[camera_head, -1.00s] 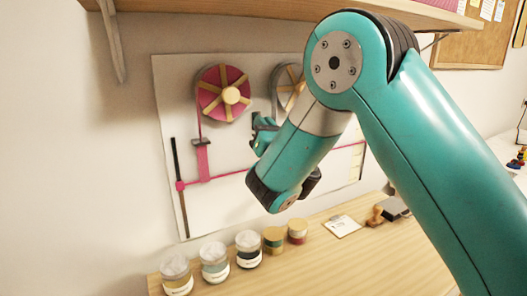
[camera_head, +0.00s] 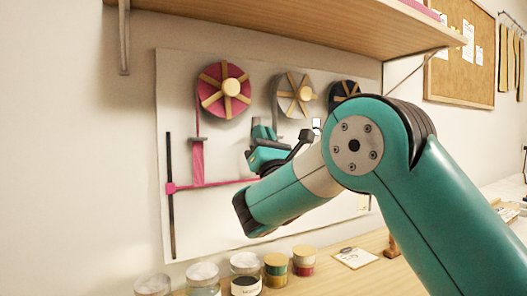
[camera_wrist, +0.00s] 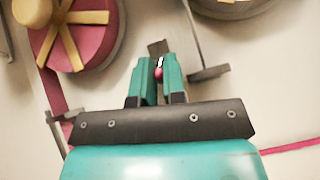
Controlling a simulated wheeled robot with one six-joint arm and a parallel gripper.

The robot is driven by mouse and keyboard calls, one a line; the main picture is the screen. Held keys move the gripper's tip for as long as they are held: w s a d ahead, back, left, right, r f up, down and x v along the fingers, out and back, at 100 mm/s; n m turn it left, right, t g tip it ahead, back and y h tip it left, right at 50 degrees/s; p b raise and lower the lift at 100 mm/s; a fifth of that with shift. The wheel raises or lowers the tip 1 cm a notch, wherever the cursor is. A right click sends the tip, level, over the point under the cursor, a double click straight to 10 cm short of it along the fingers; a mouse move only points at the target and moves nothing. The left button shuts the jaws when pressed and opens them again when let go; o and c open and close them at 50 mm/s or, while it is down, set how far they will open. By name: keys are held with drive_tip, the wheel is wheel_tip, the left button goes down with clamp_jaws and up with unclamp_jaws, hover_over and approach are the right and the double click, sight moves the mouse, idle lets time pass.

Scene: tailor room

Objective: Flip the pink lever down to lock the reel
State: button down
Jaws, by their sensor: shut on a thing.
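The pink reel (camera_head: 214,104) with tan spokes hangs on the white wall panel (camera_head: 180,225); it also shows at the upper left of the wrist view (camera_wrist: 92,44). My gripper (camera_head: 261,134) is in front of the panel, right of and below this reel. In the wrist view my gripper (camera_wrist: 158,72) is shut on a small pink piece (camera_wrist: 159,73), seemingly the pink lever. The fingers hide most of it. A dark grey block (camera_wrist: 158,47) shows just beyond the fingertips.
A grey reel (camera_head: 289,99) and a dark reel (camera_head: 342,91) hang farther right. A wooden shelf (camera_head: 300,35) juts out above. Several jars, including a gold-lidded one (camera_head: 276,260), stand on the table below. A pink strip (camera_head: 198,165) hangs left of my gripper.

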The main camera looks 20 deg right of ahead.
drive_tip(key=shift+f, duration=0.1)
idle(0.5)
drive_tip(key=c, duration=1.2)
unclamp_jaws()
drive_tip(key=shift+c, duration=0.2)
drive_tip(key=shift+d+r, duration=0.1)
drive_tip(key=shift+r, duration=0.1)
